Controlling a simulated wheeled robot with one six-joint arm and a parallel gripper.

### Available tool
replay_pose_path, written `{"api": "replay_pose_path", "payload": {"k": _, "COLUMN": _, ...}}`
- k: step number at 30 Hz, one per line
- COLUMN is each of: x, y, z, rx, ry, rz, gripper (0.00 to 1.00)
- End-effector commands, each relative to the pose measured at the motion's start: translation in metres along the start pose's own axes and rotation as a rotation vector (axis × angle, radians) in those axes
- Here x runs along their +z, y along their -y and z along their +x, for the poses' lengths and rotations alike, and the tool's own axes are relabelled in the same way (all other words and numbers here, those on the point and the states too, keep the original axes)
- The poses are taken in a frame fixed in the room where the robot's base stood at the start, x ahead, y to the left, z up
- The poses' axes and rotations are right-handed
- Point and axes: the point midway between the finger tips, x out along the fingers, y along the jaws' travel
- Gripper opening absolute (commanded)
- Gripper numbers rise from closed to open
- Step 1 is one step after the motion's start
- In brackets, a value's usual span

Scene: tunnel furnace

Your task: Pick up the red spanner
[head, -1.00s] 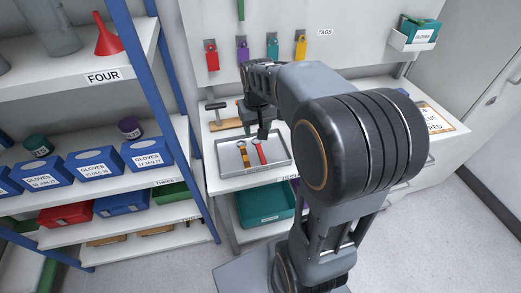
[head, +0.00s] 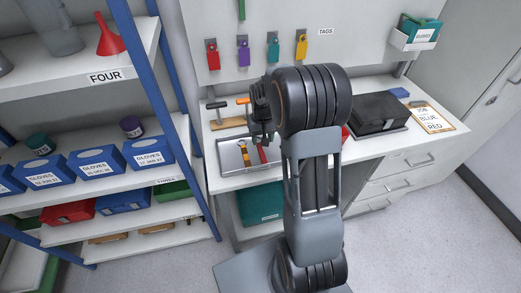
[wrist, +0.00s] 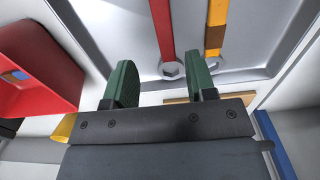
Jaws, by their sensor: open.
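The red spanner (head: 262,153) lies in a shallow grey tray (head: 228,160) on the workbench, to the right of a yellow-orange spanner (head: 245,154). In the head view my gripper (head: 261,137) is right above the red spanner and covers part of it. In the wrist view the red spanner (wrist: 163,28) runs down from the top edge to its metal end, which appears between the green fingertips of my open gripper (wrist: 160,65). The orange spanner (wrist: 215,25) is beside it, above the right finger. Nothing is between the fingers that I can see as held.
A black case (head: 378,110) and a clipboard (head: 434,117) lie to the right on the bench. A blue-framed shelf (head: 150,75) with glove boxes stands close on the left. A red object (wrist: 40,70) shows left in the wrist view.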

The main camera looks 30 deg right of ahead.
Motion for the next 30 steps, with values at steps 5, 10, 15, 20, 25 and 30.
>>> {"api": "replay_pose_path", "payload": {"k": 5, "x": 0.0, "y": 0.004, "z": 0.019, "rx": 0.0, "ry": 0.005, "rz": 0.0, "gripper": 0.51}}
{"api": "replay_pose_path", "payload": {"k": 10, "x": -0.001, "y": 0.006, "z": 0.041, "rx": -0.001, "ry": 0.004, "rz": 0.001, "gripper": 0.51}}
{"api": "replay_pose_path", "payload": {"k": 15, "x": -0.001, "y": 0.007, "z": 0.051, "rx": -0.001, "ry": 0.002, "rz": 0.0, "gripper": 0.51}}
{"api": "replay_pose_path", "payload": {"k": 20, "x": -0.002, "y": 0.007, "z": 0.052, "rx": -0.001, "ry": 0.0, "rz": -0.001, "gripper": 0.51}}
{"api": "replay_pose_path", "payload": {"k": 25, "x": -0.002, "y": 0.007, "z": 0.051, "rx": -0.001, "ry": 0.0, "rz": -0.001, "gripper": 0.41}}
{"api": "replay_pose_path", "payload": {"k": 30, "x": -0.002, "y": 0.007, "z": 0.051, "rx": -0.001, "ry": 0.0, "rz": -0.001, "gripper": 0.25}}
